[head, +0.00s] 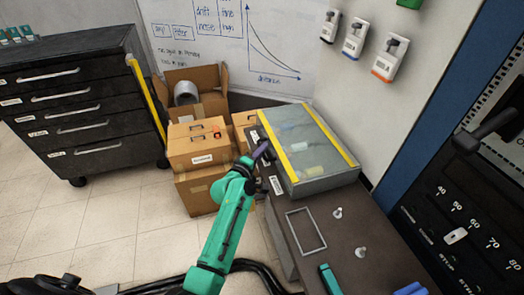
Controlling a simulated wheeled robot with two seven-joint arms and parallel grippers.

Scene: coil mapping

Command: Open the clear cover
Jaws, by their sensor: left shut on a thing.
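The clear cover (304,132) is a see-through lid with yellow strips along two edges. It lies closed, as far as I can tell, over a grey box on the dark bench. A few small items show dimly through it. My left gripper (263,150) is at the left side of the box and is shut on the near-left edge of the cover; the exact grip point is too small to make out.
The dark bench (345,270) holds small white pieces (361,252) and a rectangular outline in front of the box. Cardboard boxes (196,150) stand at the left. A black panel (470,215) is at the right. Wall-mounted items (391,58) hang above.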

